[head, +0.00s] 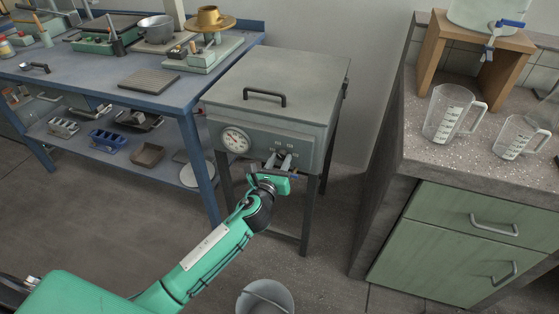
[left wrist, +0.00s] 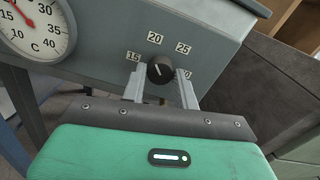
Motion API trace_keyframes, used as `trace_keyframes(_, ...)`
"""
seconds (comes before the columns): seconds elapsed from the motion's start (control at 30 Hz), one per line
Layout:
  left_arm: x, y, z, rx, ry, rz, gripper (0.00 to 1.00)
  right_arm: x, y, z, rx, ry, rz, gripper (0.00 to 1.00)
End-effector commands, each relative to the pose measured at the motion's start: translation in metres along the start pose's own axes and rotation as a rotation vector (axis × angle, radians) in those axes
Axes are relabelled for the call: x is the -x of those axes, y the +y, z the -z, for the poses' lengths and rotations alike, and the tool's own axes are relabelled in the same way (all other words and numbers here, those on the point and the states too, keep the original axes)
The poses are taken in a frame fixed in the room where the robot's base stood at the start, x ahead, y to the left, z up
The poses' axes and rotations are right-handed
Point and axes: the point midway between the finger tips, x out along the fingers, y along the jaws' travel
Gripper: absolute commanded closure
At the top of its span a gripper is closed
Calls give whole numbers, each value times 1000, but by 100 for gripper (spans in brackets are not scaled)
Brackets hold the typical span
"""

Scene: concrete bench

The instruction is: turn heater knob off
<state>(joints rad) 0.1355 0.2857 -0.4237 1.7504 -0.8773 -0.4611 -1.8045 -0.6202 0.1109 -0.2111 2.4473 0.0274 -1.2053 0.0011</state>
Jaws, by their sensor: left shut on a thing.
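The heater is a grey metal box (head: 290,75) on legs, with a black handle on its lid. Its front carries a round dial gauge (head: 235,140), which also shows in the left wrist view (left wrist: 35,25). The black knob (left wrist: 160,69) sits on the front panel among labels 15, 20, 25 and one partly hidden label. Its white mark points up, slightly left, near the 20. My left gripper (head: 281,163) is at the panel, its two grey fingers on either side of the knob, shut on it. In the head view the fingers hide the knob. My right gripper is not in view.
A blue workbench (head: 180,95) with tools and pans stands to the left. A stone-topped green cabinet (head: 470,235) with measuring jugs (head: 450,113) stands to the right. A bucket (head: 265,298) is on the floor in front.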

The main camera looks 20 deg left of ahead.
Motion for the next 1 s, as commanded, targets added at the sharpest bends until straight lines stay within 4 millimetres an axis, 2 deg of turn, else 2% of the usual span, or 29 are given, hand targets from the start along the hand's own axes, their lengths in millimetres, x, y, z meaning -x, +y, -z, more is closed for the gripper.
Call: trace_keyframes(1.0,0,-1,-2,960,-1,-2,93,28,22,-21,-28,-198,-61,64)
